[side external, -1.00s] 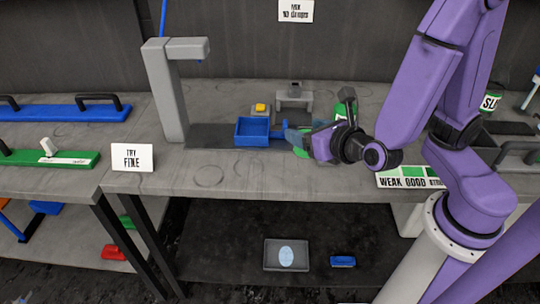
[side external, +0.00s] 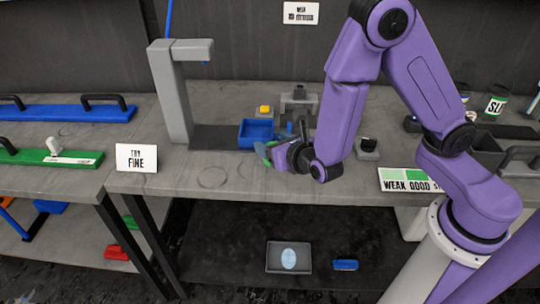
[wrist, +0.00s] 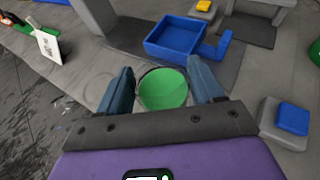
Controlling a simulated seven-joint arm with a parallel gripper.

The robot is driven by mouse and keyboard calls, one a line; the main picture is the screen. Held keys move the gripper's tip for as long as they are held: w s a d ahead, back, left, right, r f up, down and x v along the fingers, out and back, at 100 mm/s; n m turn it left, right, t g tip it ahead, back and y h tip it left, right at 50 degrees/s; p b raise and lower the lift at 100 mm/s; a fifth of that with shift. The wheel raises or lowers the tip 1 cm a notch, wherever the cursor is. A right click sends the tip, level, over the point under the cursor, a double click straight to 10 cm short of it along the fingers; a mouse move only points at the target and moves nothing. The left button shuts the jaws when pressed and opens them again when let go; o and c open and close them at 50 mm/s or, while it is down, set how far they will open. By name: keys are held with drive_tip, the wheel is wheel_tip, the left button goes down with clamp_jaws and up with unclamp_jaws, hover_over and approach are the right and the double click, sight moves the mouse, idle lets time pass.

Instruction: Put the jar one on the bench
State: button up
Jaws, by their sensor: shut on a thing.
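The jar (wrist: 163,88), with a round rim and green inside, stands between the two blue fingers of my gripper (wrist: 163,90) in the wrist view. My gripper is shut on it. In the side view my gripper (side external: 268,153) is over the bench (side external: 215,178), just in front of the blue tray (side external: 257,133). There the jar is mostly hidden by the fingers, with only some green showing. I cannot tell whether its base touches the bench top.
A grey post with an overhanging arm (side external: 172,95) stands left of the tray. A yellow button (side external: 264,109) is behind it. A "TRY FINE" sign (side external: 136,157) stands at the bench's front left. The bench front between sign and gripper is clear. A labelled jar (side external: 495,105) stands far right.

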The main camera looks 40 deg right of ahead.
drive_tip(key=shift+w+a+f, duration=0.15)
drive_tip(key=shift+w+f, duration=0.4)
drive_tip(key=shift+f, duration=0.1)
drive_tip(key=shift+w+f, duration=0.1)
drive_tip(key=shift+f, duration=1.5)
drive_tip(key=shift+f, duration=0.15)
drive_tip(key=o, duration=1.1)
drive_tip(key=shift+c, duration=0.2)
